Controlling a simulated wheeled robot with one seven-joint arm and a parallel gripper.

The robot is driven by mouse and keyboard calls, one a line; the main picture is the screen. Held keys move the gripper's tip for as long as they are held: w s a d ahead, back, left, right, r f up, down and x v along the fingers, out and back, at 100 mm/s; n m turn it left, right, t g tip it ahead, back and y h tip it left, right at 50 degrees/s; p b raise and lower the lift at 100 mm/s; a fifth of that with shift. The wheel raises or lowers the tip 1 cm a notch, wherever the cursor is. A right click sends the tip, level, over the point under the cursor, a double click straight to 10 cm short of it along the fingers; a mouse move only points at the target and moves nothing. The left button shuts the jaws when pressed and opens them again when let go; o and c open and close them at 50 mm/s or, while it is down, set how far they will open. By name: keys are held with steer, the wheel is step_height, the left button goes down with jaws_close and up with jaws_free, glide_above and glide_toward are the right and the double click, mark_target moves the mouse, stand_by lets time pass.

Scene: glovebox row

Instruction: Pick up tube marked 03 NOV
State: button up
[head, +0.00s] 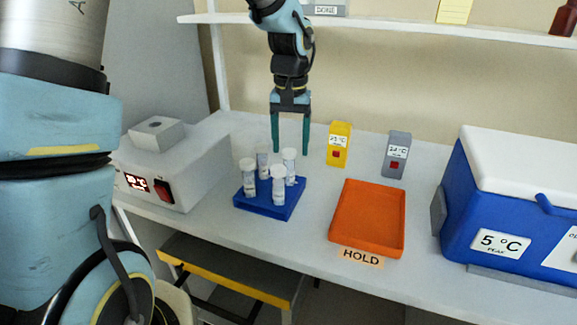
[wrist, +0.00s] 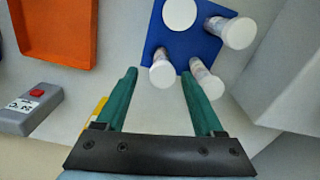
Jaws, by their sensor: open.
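Several clear tubes with white caps stand in a blue rack (head: 270,206) on the bench. In the head view they are a left tube (head: 249,182), a back tube (head: 263,160), a right tube (head: 290,167) and a front tube (head: 279,188). Their label writing is too small to read, so I cannot tell which is marked 03 NOV. My gripper (head: 291,150) is open and empty, pointing down behind and above the rack. In the wrist view the blue rack (wrist: 190,45) and a white cap (wrist: 162,75) lie just beyond the green fingers (wrist: 160,82).
An orange tray (head: 368,218) with a HOLD label (head: 360,257) is right of the rack. A yellow box (head: 339,145) and a grey box (head: 397,155) stand behind it. A white heater unit (head: 175,160) is left; a blue cooler (head: 510,205) is right. A shelf (head: 400,27) runs above.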

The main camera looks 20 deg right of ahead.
mark_target(289, 171)
steer(key=shift+w+a+f+p, duration=0.1)
steer(key=shift+f+p, duration=0.45)
steer(key=shift+f, duration=0.85)
steer(key=shift+w+f+p, duration=0.1)
steer(key=shift+f+p, duration=0.45)
steer(key=shift+f, duration=0.8)
steer(key=shift+c, duration=0.2)
jaws_close()
